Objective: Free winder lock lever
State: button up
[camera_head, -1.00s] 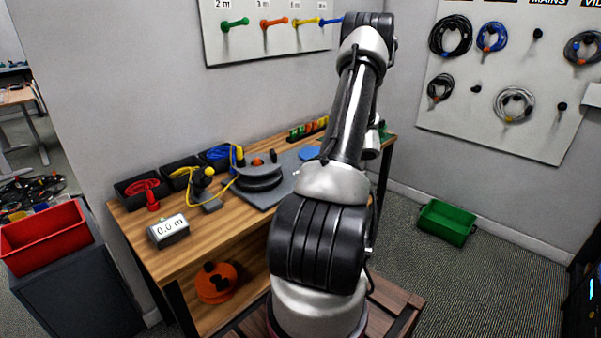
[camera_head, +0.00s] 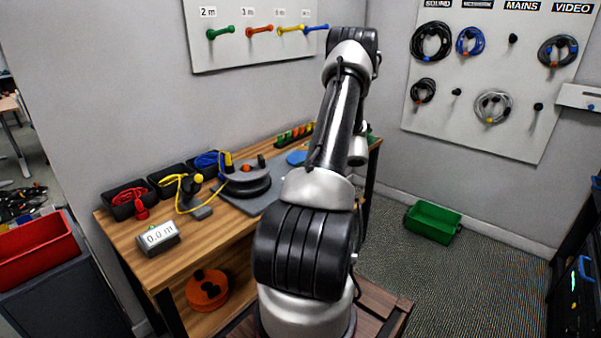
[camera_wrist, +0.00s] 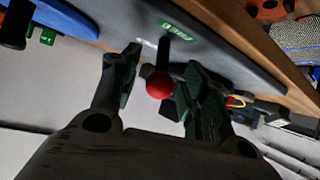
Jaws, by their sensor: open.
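A red ball knob (camera_wrist: 159,84) on a short black stem, which looks like the lock lever, shows in the wrist view. It stands at a grey plate with a green label (camera_wrist: 178,30). My gripper (camera_wrist: 161,60) is open, with one finger on each side of the knob. I cannot tell whether either finger touches it. In the head view the dark grey winder drum (camera_head: 247,186) sits on a grey base plate (camera_head: 233,206) on the wooden bench. There my arm hides the gripper and the lever.
Black bins with red (camera_head: 129,197), yellow (camera_head: 172,184) and blue (camera_head: 207,161) cables line the back of the bench. A length display (camera_head: 159,237) reading 0.0 m stands at the front left. A green crate (camera_head: 433,221) is on the floor at right.

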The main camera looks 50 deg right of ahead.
jog(key=v, duration=1.2)
jog(key=shift+f, duration=0.1)
